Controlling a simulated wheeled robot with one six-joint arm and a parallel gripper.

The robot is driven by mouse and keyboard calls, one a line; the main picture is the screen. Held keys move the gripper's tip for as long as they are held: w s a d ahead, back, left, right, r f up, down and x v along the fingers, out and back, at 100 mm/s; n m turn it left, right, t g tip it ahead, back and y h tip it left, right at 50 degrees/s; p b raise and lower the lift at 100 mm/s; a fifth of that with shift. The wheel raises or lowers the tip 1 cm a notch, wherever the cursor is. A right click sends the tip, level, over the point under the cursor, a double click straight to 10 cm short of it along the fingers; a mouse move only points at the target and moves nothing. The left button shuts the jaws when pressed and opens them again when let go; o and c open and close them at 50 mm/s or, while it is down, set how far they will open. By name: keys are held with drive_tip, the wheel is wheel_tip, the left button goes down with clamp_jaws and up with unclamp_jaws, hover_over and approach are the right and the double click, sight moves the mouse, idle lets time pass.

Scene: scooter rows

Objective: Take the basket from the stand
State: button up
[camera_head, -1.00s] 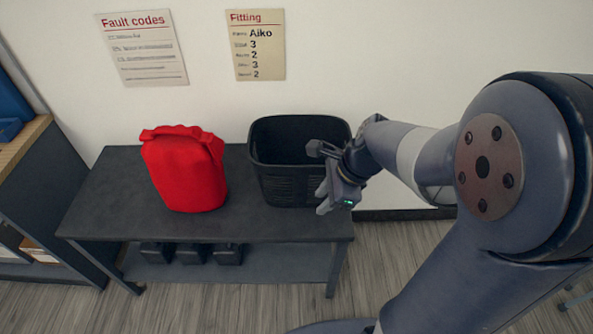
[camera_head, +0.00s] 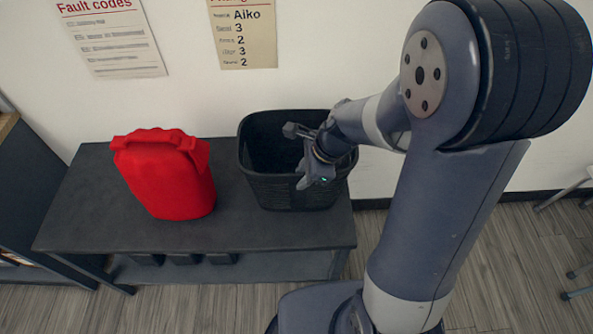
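A black basket (camera_head: 280,191) stands upright at the right end of the dark stand (camera_head: 120,236), near the wall. My gripper (camera_head: 296,158) is at the basket's near right side, over its rim, with one finger above the basket's opening and the other outside the front wall. The fingers look spread, with the basket's rim between or just below them. I cannot tell whether they touch it. My wrist and forearm hide the basket's right rear part.
A red jerrycan-shaped container (camera_head: 168,176) stands on the stand left of the basket, with a gap between them. Several dark blocks (camera_head: 183,259) sit on the lower shelf. Posters (camera_head: 243,34) hang on the wall behind. A dark cabinet (camera_head: 30,185) is at the left.

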sight(298, 181)
drive_tip(key=shift+x, duration=1.7)
drive_tip(key=shift+f+b, duration=0.2)
drive_tip(key=shift+b, duration=0.15)
drive_tip(key=shift+c, duration=0.4)
drive_tip(key=shift+w, duration=0.1)
clamp_jaws()
